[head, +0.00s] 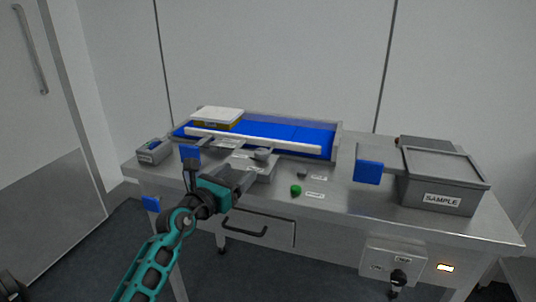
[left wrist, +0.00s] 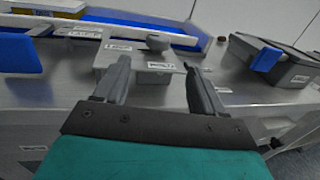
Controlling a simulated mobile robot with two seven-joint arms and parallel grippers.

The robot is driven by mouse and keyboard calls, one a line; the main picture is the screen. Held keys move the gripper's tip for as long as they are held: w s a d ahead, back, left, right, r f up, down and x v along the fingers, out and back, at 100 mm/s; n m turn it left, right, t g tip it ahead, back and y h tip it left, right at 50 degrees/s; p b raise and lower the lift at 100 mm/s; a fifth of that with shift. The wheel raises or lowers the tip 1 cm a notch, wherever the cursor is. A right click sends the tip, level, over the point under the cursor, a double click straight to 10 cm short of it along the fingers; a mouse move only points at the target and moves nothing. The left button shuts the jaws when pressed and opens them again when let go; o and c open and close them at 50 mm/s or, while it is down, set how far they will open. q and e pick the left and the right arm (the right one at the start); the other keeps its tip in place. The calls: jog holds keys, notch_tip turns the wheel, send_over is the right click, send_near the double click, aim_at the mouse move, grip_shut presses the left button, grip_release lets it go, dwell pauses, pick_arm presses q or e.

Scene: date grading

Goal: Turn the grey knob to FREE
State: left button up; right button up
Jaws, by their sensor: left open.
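The grey knob (head: 262,154) sits on top of a small grey box (head: 264,173) with white labels, at the front of the blue-bedded unit. In the left wrist view the knob (left wrist: 157,43) shows just beyond my fingertips, with labels on the box around it; their text is too small to read, so I cannot tell its setting. My left gripper (head: 245,177) is open and empty, in front of the box. In the left wrist view its two fingers (left wrist: 156,68) are spread with the box between and beyond them.
A green button (head: 295,190) and a dark one (head: 302,174) are right of the box. The grey SAMPLE bin (head: 440,182) and a blue plate (head: 368,172) stand further right. A black switch (head: 398,277) is on the table's front. A drawer handle (head: 245,230) lies below.

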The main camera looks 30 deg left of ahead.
aim_at(258, 156)
pick_arm(q)
jog(key=w, duration=0.4)
jog(key=w+b, duration=0.1)
jog(key=w, duration=0.3)
jog(key=w+b, duration=0.1)
jog(key=w, duration=0.4)
jog(key=shift+a, duration=0.35)
